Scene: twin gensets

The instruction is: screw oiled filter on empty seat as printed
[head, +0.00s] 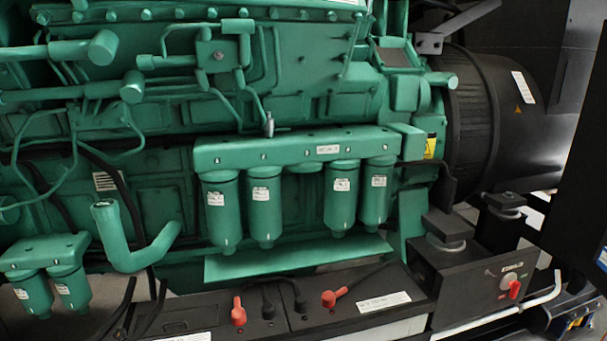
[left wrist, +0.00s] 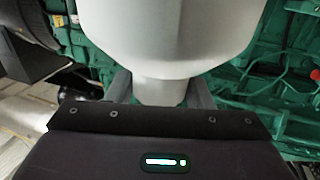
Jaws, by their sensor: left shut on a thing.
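My left gripper (left wrist: 160,92) shows only in the left wrist view. Its fingers are shut around the narrow lower end of a large pale grey filter (left wrist: 160,35); the filter's top is out of the picture. In the head view a green filter header (head: 270,149) runs along the engine side. Green filters hang from it, two on the left (head: 264,215) and two on the right (head: 341,205). Between them is an empty seat (head: 305,168), a short green stub with nothing under it. Neither gripper shows in the head view.
A green ledge (head: 300,259) lies below the filters. Black battery boxes (head: 260,310) with red and black terminals stand in front. A black box with a red switch (head: 515,289) is at right. Two smaller filters (head: 72,288) hang at lower left, beside a thick bent green pipe (head: 130,240).

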